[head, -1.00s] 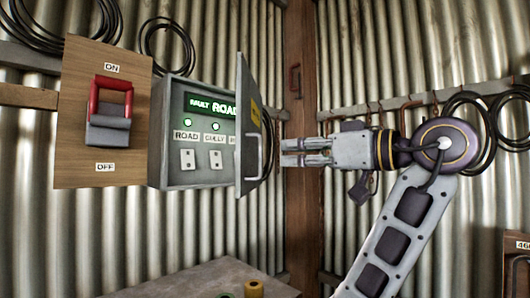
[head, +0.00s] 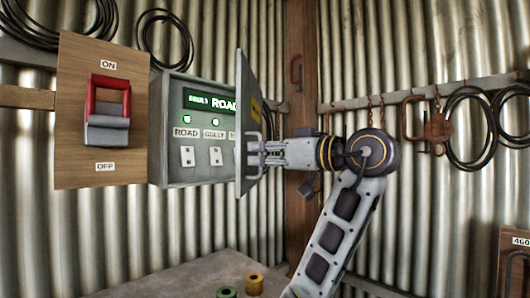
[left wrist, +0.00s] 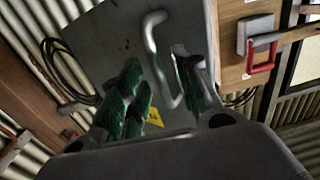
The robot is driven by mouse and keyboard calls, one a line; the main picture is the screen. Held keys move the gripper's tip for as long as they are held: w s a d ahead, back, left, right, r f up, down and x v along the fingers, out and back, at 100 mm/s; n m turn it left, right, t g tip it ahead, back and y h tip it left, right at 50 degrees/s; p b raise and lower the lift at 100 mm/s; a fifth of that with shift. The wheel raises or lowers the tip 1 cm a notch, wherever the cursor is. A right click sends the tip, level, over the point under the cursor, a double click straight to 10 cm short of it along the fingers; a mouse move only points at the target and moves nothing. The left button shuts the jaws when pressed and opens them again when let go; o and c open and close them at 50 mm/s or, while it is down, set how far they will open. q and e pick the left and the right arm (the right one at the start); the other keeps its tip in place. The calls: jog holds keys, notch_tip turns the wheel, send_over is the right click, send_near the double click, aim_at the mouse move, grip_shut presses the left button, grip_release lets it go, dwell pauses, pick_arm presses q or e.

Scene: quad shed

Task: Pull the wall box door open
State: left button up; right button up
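The grey wall box (head: 176,140) hangs on the corrugated wall, with its door (head: 243,110) standing out from its right side, so the inside panel shows. The left wrist view shows the door's outer face (left wrist: 110,45) with a bent metal bar handle (left wrist: 156,50) and a yellow label. My left gripper (head: 257,153) is at the door's outer side, level with the handle. In the left wrist view its green-padded fingers (left wrist: 165,95) are apart, with the handle between them; contact is unclear. My right gripper is in neither view.
A wooden board with a red-handled switch (head: 108,110) is left of the box. A bench (head: 180,278) with green and yellow spools is below. Cable coils (head: 468,125) and a rusty padlock-like piece (head: 437,127) hang at right.

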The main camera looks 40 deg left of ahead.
pick_arm(q)
grip_shut()
dwell(0.7)
